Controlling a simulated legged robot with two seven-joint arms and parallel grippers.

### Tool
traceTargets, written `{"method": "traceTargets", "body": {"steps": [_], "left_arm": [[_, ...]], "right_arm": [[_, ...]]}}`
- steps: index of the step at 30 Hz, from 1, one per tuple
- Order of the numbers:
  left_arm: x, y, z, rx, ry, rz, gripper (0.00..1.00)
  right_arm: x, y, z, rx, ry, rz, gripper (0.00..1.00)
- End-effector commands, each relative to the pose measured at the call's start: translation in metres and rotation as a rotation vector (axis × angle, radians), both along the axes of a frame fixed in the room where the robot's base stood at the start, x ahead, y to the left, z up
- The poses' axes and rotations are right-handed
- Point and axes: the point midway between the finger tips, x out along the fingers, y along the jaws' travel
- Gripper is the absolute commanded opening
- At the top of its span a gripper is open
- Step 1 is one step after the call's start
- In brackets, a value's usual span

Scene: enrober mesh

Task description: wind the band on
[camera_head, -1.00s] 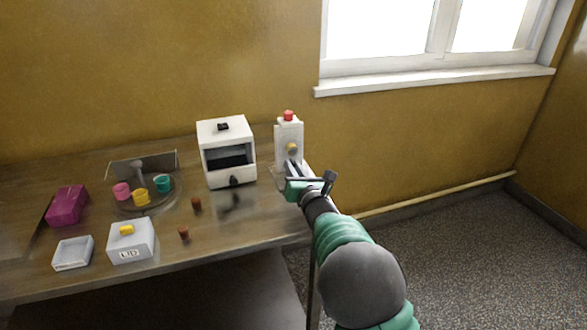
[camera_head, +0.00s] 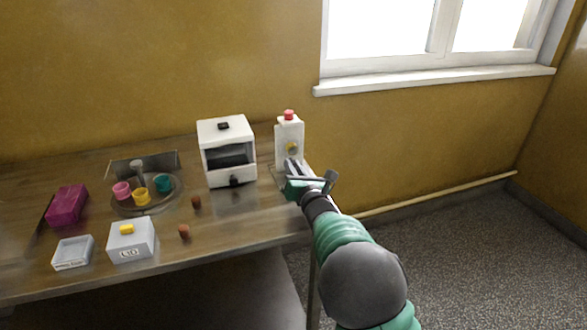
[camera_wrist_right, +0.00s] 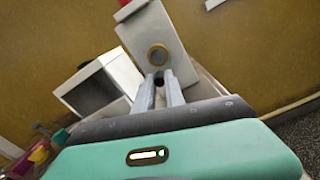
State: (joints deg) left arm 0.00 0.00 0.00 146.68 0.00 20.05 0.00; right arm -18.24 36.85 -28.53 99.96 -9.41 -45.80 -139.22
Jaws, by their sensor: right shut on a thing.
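My right gripper (camera_head: 291,164) is at the machine's front, below the knob. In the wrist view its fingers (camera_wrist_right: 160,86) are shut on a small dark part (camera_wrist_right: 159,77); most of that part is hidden. No band can be made out. My left gripper is not in view.
A white open-fronted box (camera_head: 226,135) stands left of the machine. Further left are a round tray (camera_head: 128,210) with coloured cups, a magenta block (camera_head: 67,205), a grey tray (camera_head: 62,264), a white lidded box (camera_head: 131,252) and two brown pieces (camera_head: 184,231). A wall stands behind.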

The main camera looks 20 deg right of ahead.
Motion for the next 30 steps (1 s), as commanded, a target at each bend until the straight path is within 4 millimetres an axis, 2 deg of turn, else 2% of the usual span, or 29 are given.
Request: {"method": "traceTargets", "body": {"steps": [8, 30], "left_arm": [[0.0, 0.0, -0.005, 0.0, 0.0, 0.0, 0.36], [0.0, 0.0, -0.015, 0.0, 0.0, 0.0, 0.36]], "right_arm": [[0.0, 0.004, 0.001, 0.146, 0.005, 0.0, 0.0], [0.0, 0.013, 0.018, 0.842, 0.028, -0.004, 0.0]]}}
